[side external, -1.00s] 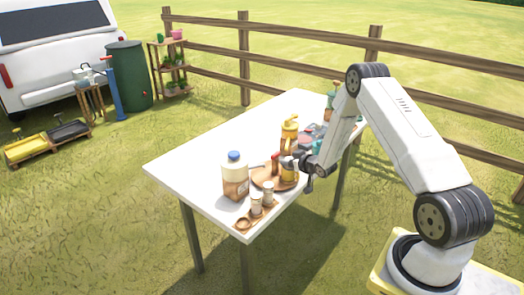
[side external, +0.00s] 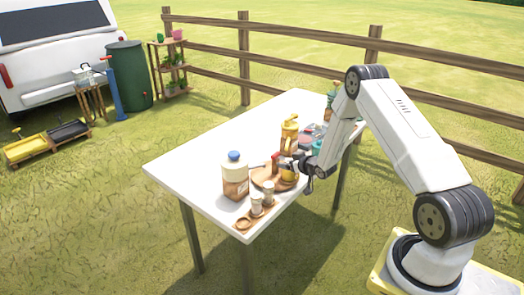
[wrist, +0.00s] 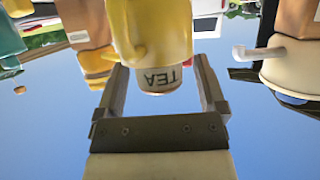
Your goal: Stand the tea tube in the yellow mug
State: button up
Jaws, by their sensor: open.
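The yellow mug (side external: 289,176) stands on the round brown tray near the table's right edge; it fills the top middle of the wrist view (wrist: 150,30). The tea tube (wrist: 164,80) is pale with a green TEA label, which reads upside down in the wrist view. Its end sticks out past the mug's rim, and it appears to stand inside the mug; its lower part is hidden. My gripper (wrist: 162,72) is open, with one finger on each side of the tube and gaps between. In the side view my gripper (side external: 299,160) is beside the mug.
The round brown tray (side external: 262,180) holds the mug. A blue-capped jug (side external: 235,180) and two shakers (side external: 257,203) are close by. A yellow-topped bottle (side external: 289,132) stands behind. The table's left part (side external: 195,163) is clear.

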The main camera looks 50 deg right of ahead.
jog(key=shift+r, duration=0.35)
jog(key=v, duration=1.2)
jog(key=shift+f, duration=0.1)
jog(key=shift+a, duration=0.1)
jog(key=a+r+n+g+y, duration=0.2)
jog(key=a+r+g, duration=0.3)
jog(key=a, duration=0.7)
jog(key=s+a+r+g, duration=0.2)
jog(key=s+a, duration=0.3)
jog(key=a, duration=0.2)
jog(key=s+a+r+n+g+y, duration=0.1)
jog(key=s+a+r+g, duration=0.2)
jog(key=s+a, duration=0.2)
jog(key=a, duration=0.3)
jog(key=shift+s, duration=0.2)
